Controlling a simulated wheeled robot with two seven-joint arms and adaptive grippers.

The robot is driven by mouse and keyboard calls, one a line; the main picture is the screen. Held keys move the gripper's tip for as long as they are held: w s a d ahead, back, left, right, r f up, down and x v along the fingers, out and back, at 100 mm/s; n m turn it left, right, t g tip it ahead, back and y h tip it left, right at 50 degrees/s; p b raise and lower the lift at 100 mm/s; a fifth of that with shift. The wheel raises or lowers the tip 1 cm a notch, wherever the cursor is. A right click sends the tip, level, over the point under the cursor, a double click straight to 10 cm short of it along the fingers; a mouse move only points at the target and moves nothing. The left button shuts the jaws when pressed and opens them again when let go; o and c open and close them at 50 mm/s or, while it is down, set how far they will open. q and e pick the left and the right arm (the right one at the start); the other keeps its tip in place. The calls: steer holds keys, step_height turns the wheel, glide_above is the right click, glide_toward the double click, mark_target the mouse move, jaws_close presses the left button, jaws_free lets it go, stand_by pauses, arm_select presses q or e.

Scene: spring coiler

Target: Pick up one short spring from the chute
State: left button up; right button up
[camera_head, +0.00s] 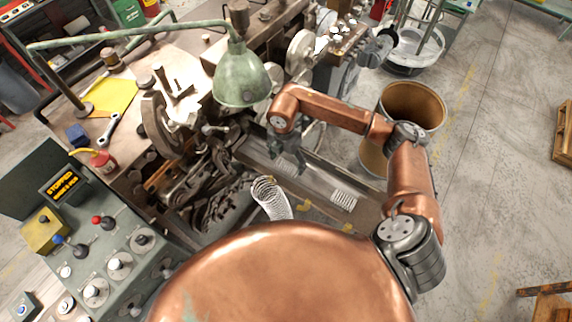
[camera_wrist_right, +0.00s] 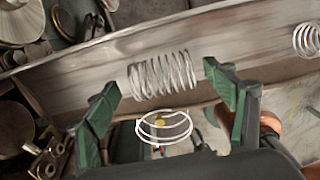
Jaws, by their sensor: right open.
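The chute (camera_head: 315,185) is a long metal trough running down to the right beside the machine; its wall crosses the right wrist view (camera_wrist_right: 235,40). My right gripper (camera_head: 289,170) is low over the chute's upper part. In the wrist view its green-padded fingers (camera_wrist_right: 161,82) are open, one on each side of a short spring (camera_wrist_right: 163,75). A small gap shows at each end of that spring. The gripper mostly hides this spring in the head view. Another short spring (camera_head: 343,200) lies farther down the chute, also at the wrist view's right edge (camera_wrist_right: 308,40). My left gripper is out of view.
A larger coil (camera_head: 270,196) stands beside the chute, near my body. A green lamp (camera_head: 241,78) hangs over the machine to the left. A rusty drum (camera_head: 411,104) stands behind my right arm. The control panel (camera_head: 112,245) reads STOPPED. The floor at right is mostly clear.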

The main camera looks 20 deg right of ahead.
steer(key=shift+s+f, duration=0.15)
steer(key=shift+f, duration=1.2)
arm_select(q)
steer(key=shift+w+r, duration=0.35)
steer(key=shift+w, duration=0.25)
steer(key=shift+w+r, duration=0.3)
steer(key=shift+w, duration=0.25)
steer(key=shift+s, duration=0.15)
arm_select(e)
steer(key=shift+c, duration=0.4)
steer(key=c, duration=1.2)
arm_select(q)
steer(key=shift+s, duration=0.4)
arm_select(e)
steer(key=shift+o, duration=0.2)
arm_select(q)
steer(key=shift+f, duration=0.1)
arm_select(e)
steer(key=shift+r, duration=0.1)
